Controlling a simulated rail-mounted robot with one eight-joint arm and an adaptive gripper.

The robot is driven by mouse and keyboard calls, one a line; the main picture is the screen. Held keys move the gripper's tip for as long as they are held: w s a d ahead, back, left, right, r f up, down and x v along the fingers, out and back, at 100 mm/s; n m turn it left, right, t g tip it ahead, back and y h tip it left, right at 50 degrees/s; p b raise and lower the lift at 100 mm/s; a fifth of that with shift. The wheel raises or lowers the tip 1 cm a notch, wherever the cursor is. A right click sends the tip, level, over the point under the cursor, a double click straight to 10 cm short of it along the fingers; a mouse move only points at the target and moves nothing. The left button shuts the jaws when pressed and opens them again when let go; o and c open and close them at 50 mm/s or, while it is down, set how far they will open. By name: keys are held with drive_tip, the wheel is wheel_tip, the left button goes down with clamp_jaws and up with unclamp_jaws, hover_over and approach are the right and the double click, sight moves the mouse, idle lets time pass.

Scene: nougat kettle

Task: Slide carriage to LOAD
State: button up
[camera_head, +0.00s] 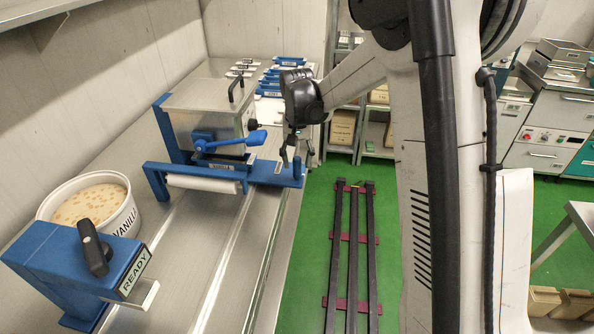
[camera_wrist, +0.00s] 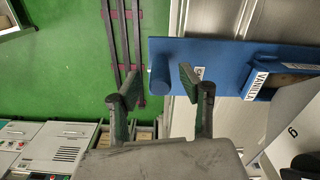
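The blue carriage (camera_head: 270,171) sits across metal rails on the steel bench, with a steel hopper (camera_head: 210,105) and a blue lever (camera_head: 235,140) behind its front plate. Its label reads VANILLA. A blue upright peg (camera_head: 297,168) stands at its right end. My gripper (camera_head: 297,152) is open and empty just above the peg. In the wrist view the peg (camera_wrist: 160,76) shows between the two spread fingers; I cannot tell whether they touch it. The blue carriage plate (camera_wrist: 220,55) extends right from there. No LOAD marking is readable.
A white VANILLA tub (camera_head: 120,216) stands at left behind a blue READY block (camera_head: 85,262) with a black knob. Several blue and white labelled pieces (camera_head: 275,80) lie at the bench's far end. Dark rails (camera_head: 352,255) lie on the green floor right of the bench.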

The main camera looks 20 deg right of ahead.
sight(297, 170)
drive_tip(key=shift+f, duration=2.15)
clamp_jaws()
